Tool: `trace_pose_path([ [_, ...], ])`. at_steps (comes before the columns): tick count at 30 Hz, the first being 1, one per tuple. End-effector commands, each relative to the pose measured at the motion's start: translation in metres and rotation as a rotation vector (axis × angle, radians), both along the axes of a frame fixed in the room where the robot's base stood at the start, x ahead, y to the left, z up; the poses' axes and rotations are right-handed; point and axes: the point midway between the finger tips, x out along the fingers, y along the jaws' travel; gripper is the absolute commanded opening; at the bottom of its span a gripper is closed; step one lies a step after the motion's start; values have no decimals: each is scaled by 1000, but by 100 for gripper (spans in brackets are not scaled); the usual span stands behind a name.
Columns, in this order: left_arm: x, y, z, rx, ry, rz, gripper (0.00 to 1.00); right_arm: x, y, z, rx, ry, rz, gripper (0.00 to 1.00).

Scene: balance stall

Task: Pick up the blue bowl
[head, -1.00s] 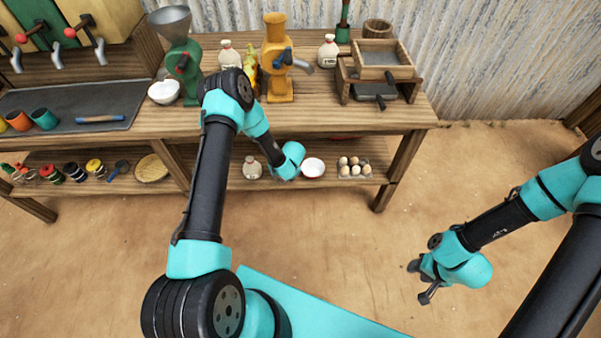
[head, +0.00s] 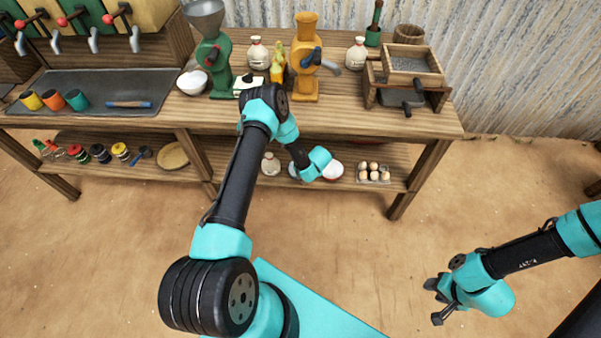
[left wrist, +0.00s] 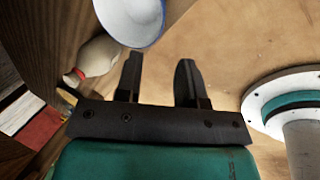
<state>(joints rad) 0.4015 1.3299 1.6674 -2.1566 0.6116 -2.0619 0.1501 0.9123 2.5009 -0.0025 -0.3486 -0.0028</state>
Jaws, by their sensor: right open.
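The blue bowl (left wrist: 135,15) shows at the top of the left wrist view, white inside with a blue rim and partly cut off by the frame. My right gripper (head: 433,302) is open and empty above the dirt floor at the lower right.
The counter (head: 330,118) above overhangs the shelf. The floor in front is clear.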

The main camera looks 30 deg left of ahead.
Motion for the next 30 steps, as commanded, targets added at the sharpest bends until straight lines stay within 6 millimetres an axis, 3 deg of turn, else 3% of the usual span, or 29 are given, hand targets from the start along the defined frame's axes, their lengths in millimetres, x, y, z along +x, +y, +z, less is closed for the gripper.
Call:
trace_pose_path([
  [12,13,20,-61,-1,0,1,36,0,0,0,0,0,0,43],
  [26,15,23,-67,-1,0,1,36,0,0,0,0,0,0,43],
  [30,17,26,-77,-1,2,1,36,0,0,0,0,0,0,43],
])
